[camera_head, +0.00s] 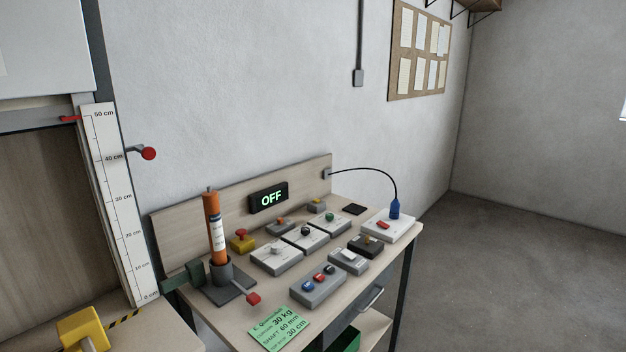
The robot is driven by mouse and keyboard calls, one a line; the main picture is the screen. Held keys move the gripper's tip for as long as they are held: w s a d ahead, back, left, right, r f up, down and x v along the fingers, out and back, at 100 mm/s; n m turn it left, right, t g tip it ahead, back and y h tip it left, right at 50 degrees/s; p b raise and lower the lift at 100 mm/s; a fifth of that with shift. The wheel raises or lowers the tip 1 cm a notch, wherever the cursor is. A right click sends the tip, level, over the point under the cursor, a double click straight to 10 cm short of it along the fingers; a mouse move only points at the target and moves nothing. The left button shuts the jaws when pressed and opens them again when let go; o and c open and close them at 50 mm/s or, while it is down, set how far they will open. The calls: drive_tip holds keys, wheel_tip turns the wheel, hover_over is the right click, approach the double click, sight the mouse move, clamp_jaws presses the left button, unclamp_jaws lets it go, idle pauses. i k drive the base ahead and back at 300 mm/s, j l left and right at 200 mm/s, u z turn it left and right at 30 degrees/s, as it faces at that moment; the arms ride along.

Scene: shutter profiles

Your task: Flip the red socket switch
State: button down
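A white socket box (398,226) sits at the right end of the wooden table. The red socket switch (383,225) is a small red rocker on its top, left of the plug. Which way the rocker is tipped is too small to tell. A blue plug (395,209) stands upright in the box, and its black cable arches left to the backboard. A display (268,197) on the table's backboard reads OFF in green. My gripper is not in view.
Several switch boxes, including a grey three-button box (318,286), crowd the table. An orange cylinder (215,228) stands in a dark holder with a red-ended lever (253,299). A green card (279,328) lies at the front. Open floor (520,270) lies right of the table.

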sight(381, 224)
drive_tip(key=i+l+z, duration=0.1)
drive_tip(key=i+l, duration=0.15)
drive_tip(key=i, duration=0.25)
drive_tip(key=i+l+z, duration=0.1)
drive_tip(key=i, duration=0.45)
